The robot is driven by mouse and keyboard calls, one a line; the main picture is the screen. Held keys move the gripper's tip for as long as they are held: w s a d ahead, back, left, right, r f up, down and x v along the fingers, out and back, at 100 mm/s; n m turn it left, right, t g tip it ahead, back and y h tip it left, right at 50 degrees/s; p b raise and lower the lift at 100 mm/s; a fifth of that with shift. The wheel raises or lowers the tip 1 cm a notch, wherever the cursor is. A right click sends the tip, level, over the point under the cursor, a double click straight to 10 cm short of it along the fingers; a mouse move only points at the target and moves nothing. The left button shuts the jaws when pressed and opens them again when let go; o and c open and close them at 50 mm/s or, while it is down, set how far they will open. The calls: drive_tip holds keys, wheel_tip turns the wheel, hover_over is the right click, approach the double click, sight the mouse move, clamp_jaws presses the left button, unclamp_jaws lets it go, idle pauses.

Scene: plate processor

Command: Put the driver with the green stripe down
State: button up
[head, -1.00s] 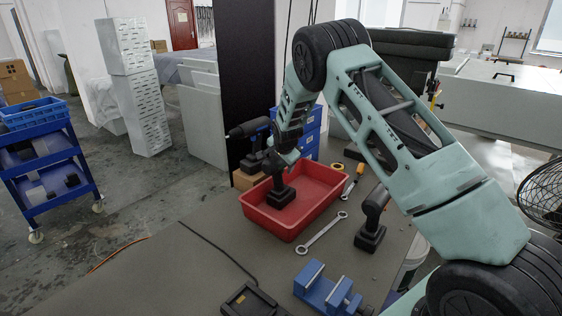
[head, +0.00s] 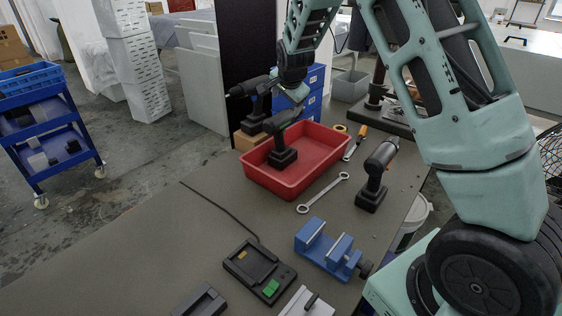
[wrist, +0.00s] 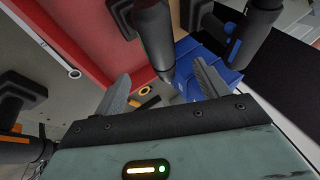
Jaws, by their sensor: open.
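A black driver (head: 283,156) stands upright on its base inside the red tray (head: 337,164), near the tray's left side. My gripper (head: 298,98) is just above the head of this driver. In the wrist view my gripper (wrist: 162,88) has its fingers spread wide, with the driver's dark body (wrist: 154,38) beyond the gap between them. Nothing is held. A second driver (head: 254,103), with a blue mark in the wrist view (wrist: 232,45), stands behind the tray. A third driver (head: 372,185), orange-marked in the wrist view (wrist: 17,132), stands to the right.
A cardboard box (head: 247,141) is under the second driver. A wrench (head: 323,193), a blue vise (head: 322,248) and a charger (head: 258,268) lie in front of the tray. Blue drawers (head: 315,85) stand behind.

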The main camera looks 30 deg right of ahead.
drive_tip(key=s+a+r+n+g+y, duration=0.15)
drive_tip(key=s+a+n, duration=0.45)
drive_tip(key=s+a, duration=0.6)
drive_tip(key=s+a+r+n+g+y, duration=0.1)
drive_tip(key=s+a+n+g+y, duration=0.15)
drive_tip(key=s+a+n, duration=0.65)
drive_tip(key=s+a+n+g, duration=0.1)
drive_tip(key=s+a+n, duration=0.3)
drive_tip(key=s, duration=0.7)
drive_tip(key=s+a+n+g, duration=0.1)
drive_tip(key=s+a+n, duration=0.2)
drive_tip(key=s, duration=0.9)
drive_tip(key=shift+s+a+n+h, duration=0.3)
drive_tip(key=shift+a+n+h, duration=0.1)
drive_tip(key=shift+a, duration=0.1)
